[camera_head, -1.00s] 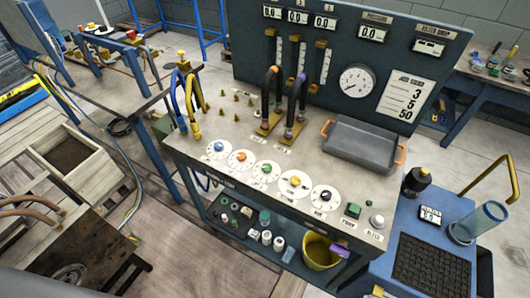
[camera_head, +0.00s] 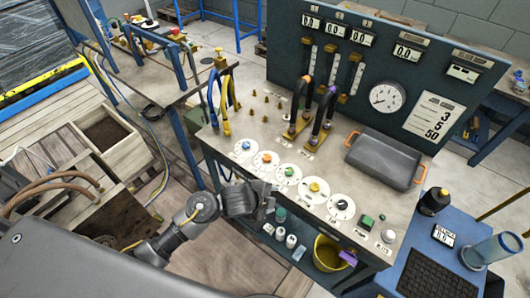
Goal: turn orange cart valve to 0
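The orange valve knob (camera_head: 266,158) sits on a round white dial on the front part of the grey cart top. It is the second dial from the left, between a blue knob (camera_head: 243,147) and a green knob (camera_head: 289,171). The dial's numbers are too small to read. My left gripper (camera_head: 266,206) comes in from the lower left and is in front of the cart's front edge, below the dials in the picture. It is apart from the orange knob. Its fingers are small and dark, so I cannot tell whether they are open. My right gripper is not in view.
A yellow knob (camera_head: 314,187) and a black knob (camera_head: 341,204) continue the row to the right. Upright hoses (camera_head: 325,110) stand behind the dials. A grey tray (camera_head: 385,160) is at the right. A yellow bucket (camera_head: 327,253) is on the lower shelf.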

